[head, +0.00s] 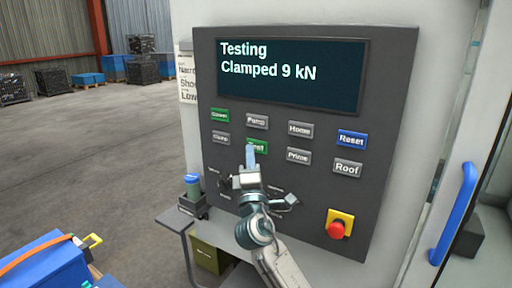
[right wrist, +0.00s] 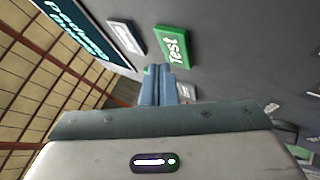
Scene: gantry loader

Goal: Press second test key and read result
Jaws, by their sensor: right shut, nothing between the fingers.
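The dark control panel (head: 300,190) fills the middle of the head view. Its screen (head: 290,90) reads "Testing" and "Clamped 9 kN". The green Test key (head: 261,147) is in the lower key row and also shows in the right wrist view (right wrist: 173,47). My right gripper (head: 251,152) is shut and empty, its blue fingertips overlapping the Test key's left part in the head view. In the right wrist view the fingertips (right wrist: 158,70) are just below that key; I cannot tell whether they touch it. My left gripper is not in view.
Grey keys Pump (head: 257,121), Home (head: 300,129), Prime (head: 298,156) and Roof (head: 348,169) surround it, with a blue Reset key (head: 352,139). A red stop button (head: 337,229) is lower right. A blue door handle (head: 454,213) stands at right.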

